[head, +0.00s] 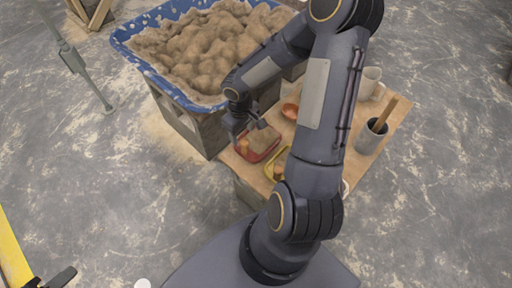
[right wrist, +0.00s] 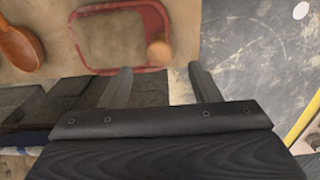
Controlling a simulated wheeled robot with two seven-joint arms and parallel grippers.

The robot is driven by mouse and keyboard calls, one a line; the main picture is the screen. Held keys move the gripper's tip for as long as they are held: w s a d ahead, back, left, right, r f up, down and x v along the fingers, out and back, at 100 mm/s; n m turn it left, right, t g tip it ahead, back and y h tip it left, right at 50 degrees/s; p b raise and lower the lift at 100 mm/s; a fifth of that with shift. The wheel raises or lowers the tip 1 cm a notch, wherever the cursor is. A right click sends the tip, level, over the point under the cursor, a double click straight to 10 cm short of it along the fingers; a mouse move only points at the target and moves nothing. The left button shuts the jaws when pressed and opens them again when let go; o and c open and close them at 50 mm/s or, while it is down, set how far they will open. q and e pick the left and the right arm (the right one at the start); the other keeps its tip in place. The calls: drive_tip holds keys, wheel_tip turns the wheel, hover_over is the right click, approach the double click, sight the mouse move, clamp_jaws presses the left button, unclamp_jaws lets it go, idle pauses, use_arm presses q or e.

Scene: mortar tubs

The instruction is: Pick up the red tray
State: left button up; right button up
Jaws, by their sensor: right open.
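The red tray (head: 263,158) sits at the left end of the wooden board in the head view, below the mortar tub. It holds tan material and a small orange-brown piece. In the right wrist view the red tray (right wrist: 118,71) is at the top, with a round wooden-looking piece (right wrist: 159,50) near its lower right corner. My right gripper (head: 252,130) is over the tray in the head view. In its wrist view the gripper (right wrist: 158,72) is open and empty, fingers apart near the tray's lower right corner. Whether a finger touches the rim is unclear. My left gripper is not in view.
A blue-rimmed tub (head: 160,80) heaped with mortar stands on grey blocks behind the board (head: 340,155).

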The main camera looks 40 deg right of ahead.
sight(244, 141)
drive_tip(key=f+b, duration=0.1)
drive_tip(key=f, duration=0.1)
drive_tip(key=f+b, duration=0.1)
drive_tip(key=f, duration=0.4)
drive_tip(key=shift+s+f+b, duration=0.3)
drive_tip(key=shift+b, duration=0.1)
clamp_jaws()
drive_tip(key=shift+r, duration=0.1)
